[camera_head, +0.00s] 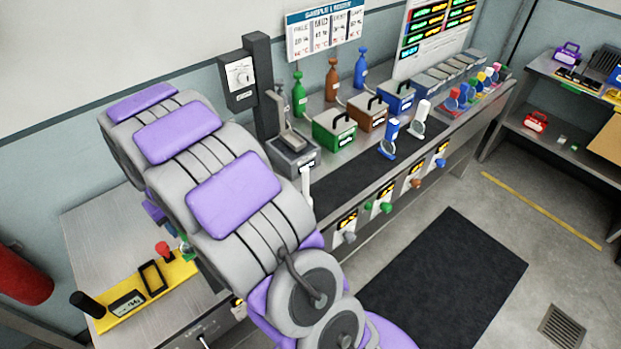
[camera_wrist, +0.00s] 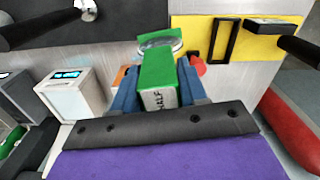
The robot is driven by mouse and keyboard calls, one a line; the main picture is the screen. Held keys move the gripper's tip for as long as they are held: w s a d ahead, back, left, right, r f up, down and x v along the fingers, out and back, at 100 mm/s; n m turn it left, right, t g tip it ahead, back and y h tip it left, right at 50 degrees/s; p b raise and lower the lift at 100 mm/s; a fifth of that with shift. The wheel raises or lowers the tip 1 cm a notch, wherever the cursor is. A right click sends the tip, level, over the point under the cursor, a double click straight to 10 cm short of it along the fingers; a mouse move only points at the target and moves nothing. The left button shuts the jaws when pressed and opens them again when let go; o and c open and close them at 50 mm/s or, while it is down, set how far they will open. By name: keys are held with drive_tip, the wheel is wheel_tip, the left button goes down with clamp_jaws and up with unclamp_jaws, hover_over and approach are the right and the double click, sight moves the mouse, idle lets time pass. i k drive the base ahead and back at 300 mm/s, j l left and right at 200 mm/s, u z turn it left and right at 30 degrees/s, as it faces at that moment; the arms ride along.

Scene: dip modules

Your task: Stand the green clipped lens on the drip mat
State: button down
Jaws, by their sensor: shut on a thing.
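The green clipped lens (camera_wrist: 157,68) stands out between the two blue fingers of my gripper (camera_wrist: 158,98) in the wrist view. It has a green block body, a pale lettered face towards me and a round clear lens at its far end. My gripper is shut on the body. In the head view my arm hides most of the gripper, over the left bench near the yellow strip. A dark mat (camera_head: 345,178), which looks like the drip mat, lies on the long bench. A blue upright piece (camera_head: 389,140) and a white one (camera_head: 420,120) stand at its right.
The yellow strip (camera_head: 137,302) on the left bench (camera_head: 85,240) carries a black handle, a display, a black frame and a red knob. Green (camera_head: 334,130), brown (camera_head: 368,112) and blue (camera_head: 398,97) boxes line the back of the long bench. Coloured knobs stick out along its front.

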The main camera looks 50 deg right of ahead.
sight(360, 172)
drive_tip(key=u, duration=0.45)
drive_tip(key=l+u, duration=0.1)
drive_tip(key=u, duration=0.75)
drive_tip(key=k+u, duration=0.1)
drive_tip(key=u, duration=0.35)
drive_tip(key=l+u, duration=0.1)
drive_tip(key=u, duration=0.75)
drive_tip(key=k+u, duration=0.1)
drive_tip(key=u, duration=0.35)
drive_tip(key=z, duration=0.65)
drive_tip(key=k+l+z, duration=0.1)
drive_tip(key=z, duration=1.15)
drive_tip(key=l+z, duration=0.15)
drive_tip(key=z, duration=0.45)
drive_tip(key=l+z, duration=0.1)
drive_tip(key=z, duration=1.2)
drive_tip(key=i+l+z, duration=0.1)
drive_tip(key=z, duration=1.15)
drive_tip(key=i+l, duration=0.05)
